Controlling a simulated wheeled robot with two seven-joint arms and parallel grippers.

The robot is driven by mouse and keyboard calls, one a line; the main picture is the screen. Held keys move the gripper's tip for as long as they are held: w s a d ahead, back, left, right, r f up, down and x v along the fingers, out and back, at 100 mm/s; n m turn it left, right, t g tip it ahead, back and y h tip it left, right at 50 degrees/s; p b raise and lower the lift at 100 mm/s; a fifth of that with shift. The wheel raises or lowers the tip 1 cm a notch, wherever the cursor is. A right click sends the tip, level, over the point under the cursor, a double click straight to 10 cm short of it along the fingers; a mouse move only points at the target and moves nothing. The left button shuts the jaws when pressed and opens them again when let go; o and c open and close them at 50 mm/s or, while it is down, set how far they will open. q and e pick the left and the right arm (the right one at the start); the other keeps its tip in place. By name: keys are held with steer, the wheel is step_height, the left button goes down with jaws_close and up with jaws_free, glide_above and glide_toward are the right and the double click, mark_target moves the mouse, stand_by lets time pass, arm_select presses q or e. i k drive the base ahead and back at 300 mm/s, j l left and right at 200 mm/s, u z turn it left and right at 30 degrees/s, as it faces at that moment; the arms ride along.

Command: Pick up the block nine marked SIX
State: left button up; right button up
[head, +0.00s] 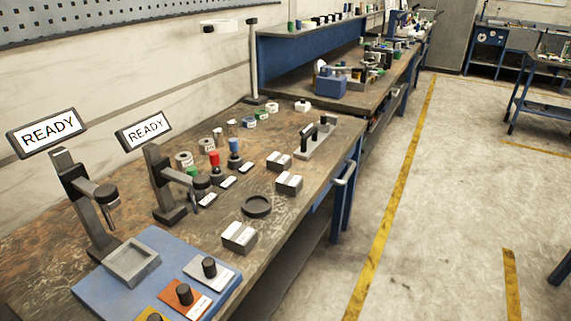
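Three silver-grey metal blocks with light top faces stand on the brown workbench (140,215) in the head view. A second block (289,182) lies farther back near the same edge. A third block (279,160) is just behind it. Any markings on them are too small to read, so I cannot tell which is marked SIX. Neither of my grippers is in view.
A round black dish (257,206) lies between the blocks. Two stands with READY signs (47,133) rise at the left. A blue board (95,287) with a grey tray (131,263) and knobs lies in front. Coloured plungers (214,160) stand behind.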

mark_target(278, 162)
steer(key=u, duration=0.25)
steer(key=i+l+u, duration=0.15)
steer(key=u, duration=0.2)
steer(key=i+l+u, duration=0.1)
steer(key=l+u, duration=0.25)
steer(key=i+l+u, duration=0.15)
steer(key=l, duration=0.35)
steer(key=i+l+u, duration=0.15)
steer(key=l, duration=0.3)
steer(key=l+u, duration=0.15)
steer(key=l, duration=0.35)
steer(key=i+l, duration=0.1)
steer(key=l, duration=1.2)
steer(key=i+l, duration=0.15)
steer(key=l, duration=0.5)
steer(key=j+u, duration=0.05)
